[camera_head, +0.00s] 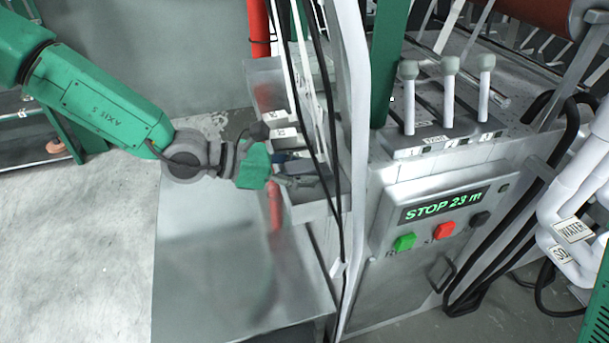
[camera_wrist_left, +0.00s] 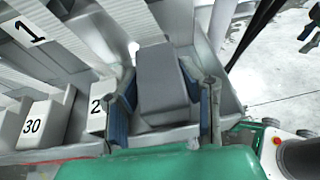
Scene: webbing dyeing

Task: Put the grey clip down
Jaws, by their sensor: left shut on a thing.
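The grey clip (camera_wrist_left: 160,80) shows in the left wrist view as a plain grey block with a sloping face. It sits between the two blue-padded fingers of my left gripper (camera_head: 289,169), which is shut on it. In the head view the gripper is over the metal tray (camera_head: 318,210) beside the upright frame. There the clip is small and partly hidden by the fingers and hanging cables. I cannot tell whether the clip touches the tray floor. My right gripper is not in view.
Black cables and a pale upright (camera_head: 352,110) stand close right of the gripper. A control panel (camera_head: 440,215) reads "STOP 23 m". Open floor (camera_head: 90,230) lies at left.

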